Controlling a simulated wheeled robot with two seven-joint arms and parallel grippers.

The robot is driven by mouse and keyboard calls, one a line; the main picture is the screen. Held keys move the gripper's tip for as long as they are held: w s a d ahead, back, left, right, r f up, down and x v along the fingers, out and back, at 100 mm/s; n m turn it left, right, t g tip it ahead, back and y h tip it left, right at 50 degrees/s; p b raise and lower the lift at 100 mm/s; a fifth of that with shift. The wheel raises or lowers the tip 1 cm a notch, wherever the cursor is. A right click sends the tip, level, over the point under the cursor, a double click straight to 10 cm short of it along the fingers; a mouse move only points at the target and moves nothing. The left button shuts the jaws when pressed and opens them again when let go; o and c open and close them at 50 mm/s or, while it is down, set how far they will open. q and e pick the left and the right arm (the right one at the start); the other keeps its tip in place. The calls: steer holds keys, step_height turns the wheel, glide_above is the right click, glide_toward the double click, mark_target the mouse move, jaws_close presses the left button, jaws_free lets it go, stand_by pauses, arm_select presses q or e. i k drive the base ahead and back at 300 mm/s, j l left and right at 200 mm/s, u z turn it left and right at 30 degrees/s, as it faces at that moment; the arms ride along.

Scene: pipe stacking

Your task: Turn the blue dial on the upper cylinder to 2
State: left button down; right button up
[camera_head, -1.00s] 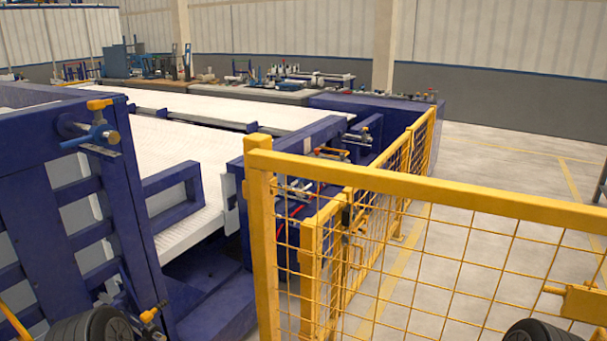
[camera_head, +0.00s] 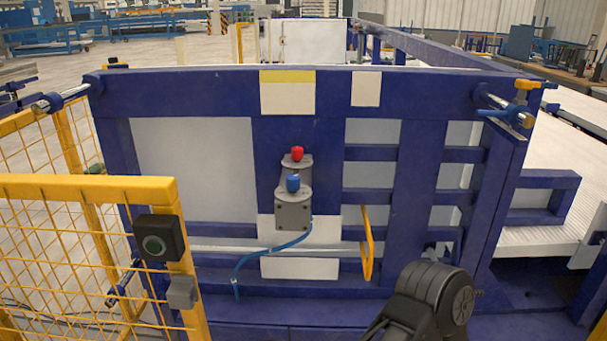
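A blue dial (camera_head: 292,182) sits on a grey cylinder-shaped unit (camera_head: 293,210) on the front of a blue machine frame. A red knob (camera_head: 297,153) sits just above and behind it on a second grey unit (camera_head: 297,170). The dial's setting and any numbers are too small to read. A blue hose (camera_head: 262,250) runs from the lower grey unit down to the left. Neither of my grippers is in view. A black rounded link of my own arm shows at the bottom, right of the middle.
A yellow mesh fence (camera_head: 70,250) with a black button box (camera_head: 158,240) stands at the left. The blue frame (camera_head: 420,190) spans the middle. A yellow handle (camera_head: 367,245) hangs right of the grey units. A white conveyor bed (camera_head: 550,240) is at the right.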

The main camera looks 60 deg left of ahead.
mark_target(293, 181)
steer(key=u, duration=2.25)
steer(key=j+z, duration=0.25)
steer(key=j, duration=0.15)
steer(key=i, duration=0.05)
